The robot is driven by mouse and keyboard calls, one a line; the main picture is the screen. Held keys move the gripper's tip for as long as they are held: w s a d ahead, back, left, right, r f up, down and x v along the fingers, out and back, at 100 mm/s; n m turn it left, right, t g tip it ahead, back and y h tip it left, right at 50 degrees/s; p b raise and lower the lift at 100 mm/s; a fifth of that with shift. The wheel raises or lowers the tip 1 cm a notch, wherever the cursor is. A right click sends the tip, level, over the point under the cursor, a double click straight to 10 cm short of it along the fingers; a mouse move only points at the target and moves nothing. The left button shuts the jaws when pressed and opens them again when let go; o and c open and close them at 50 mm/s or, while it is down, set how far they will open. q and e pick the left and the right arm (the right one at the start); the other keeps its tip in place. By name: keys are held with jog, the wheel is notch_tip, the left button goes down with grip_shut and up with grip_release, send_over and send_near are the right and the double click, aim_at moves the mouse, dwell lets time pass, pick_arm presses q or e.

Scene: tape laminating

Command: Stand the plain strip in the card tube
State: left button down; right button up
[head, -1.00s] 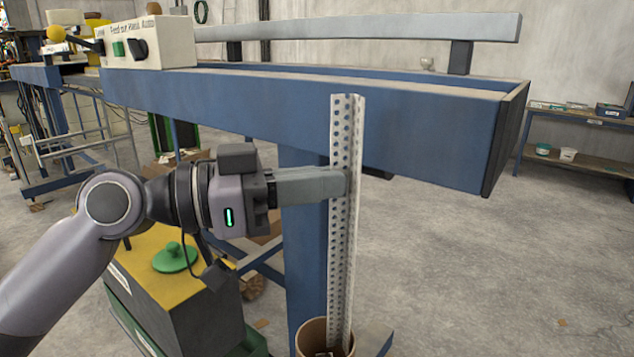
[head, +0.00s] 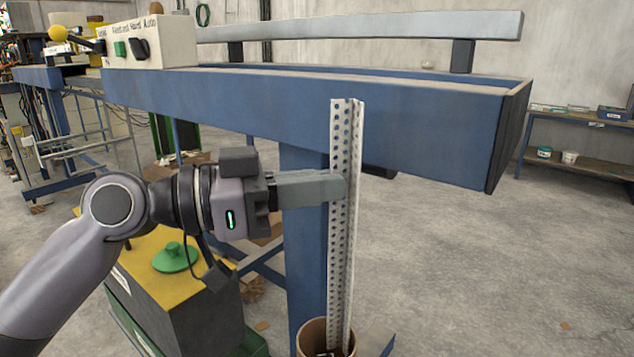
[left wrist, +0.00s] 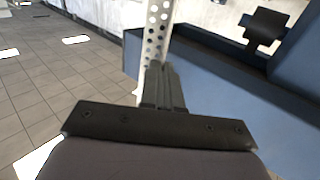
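A tall perforated metal angle strip (head: 343,240) stands nearly upright in the head view; it has rows of holes, so it does not look plain. Its lower end is inside the mouth of the brown card tube (head: 312,335); whether it touches the bottom is hidden by the frame's lower edge. My left gripper (head: 336,187) reaches in from the left, its fingers closed together on the strip's upper half. The left wrist view also shows the strip (left wrist: 157,35) at the fingertips (left wrist: 161,80). My right gripper is not in view.
A blue machine beam (head: 420,125) runs close behind the strip, with a blue leg (head: 302,250) behind the tube. A yellow-topped box (head: 150,250) with a green lid (head: 175,257) stands below my left arm.

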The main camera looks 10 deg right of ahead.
pick_arm(q)
notch_tip(320, 180, down, 8)
jog(key=b, duration=0.6)
dwell(1.0)
jog(key=shift+r, duration=0.15)
jog(key=c, duration=1.3)
grip_release()
jog(key=shift+a, duration=3.55)
